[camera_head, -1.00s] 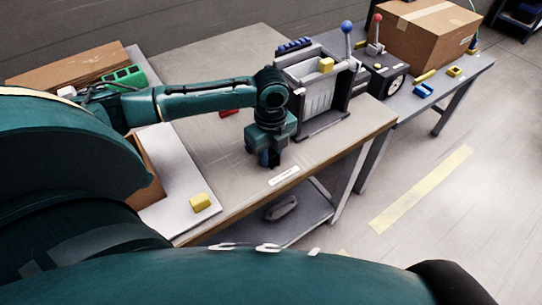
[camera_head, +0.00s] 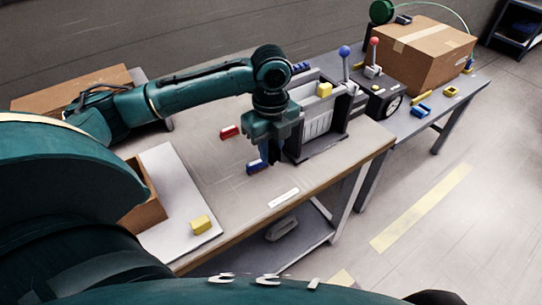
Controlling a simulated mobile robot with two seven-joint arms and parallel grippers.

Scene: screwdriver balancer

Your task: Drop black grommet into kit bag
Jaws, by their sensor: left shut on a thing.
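My left gripper (camera_head: 264,152) hangs pointing down over the bench (camera_head: 215,185), in front of the grey metal fixture (camera_head: 316,122). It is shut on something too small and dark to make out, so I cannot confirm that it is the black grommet. A blue piece (camera_head: 257,167) shows just below the fingers, and a red piece (camera_head: 230,132) lies to their left. I cannot pick out a kit bag in this view. My right gripper is not in view.
A yellow block (camera_head: 201,224) rests on a pale board beside an open cardboard box (camera_head: 146,198). Levers with blue (camera_head: 344,51) and red (camera_head: 374,42) knobs stand near the fixture. A large carton (camera_head: 422,55) and a green reel (camera_head: 381,11) are further back.

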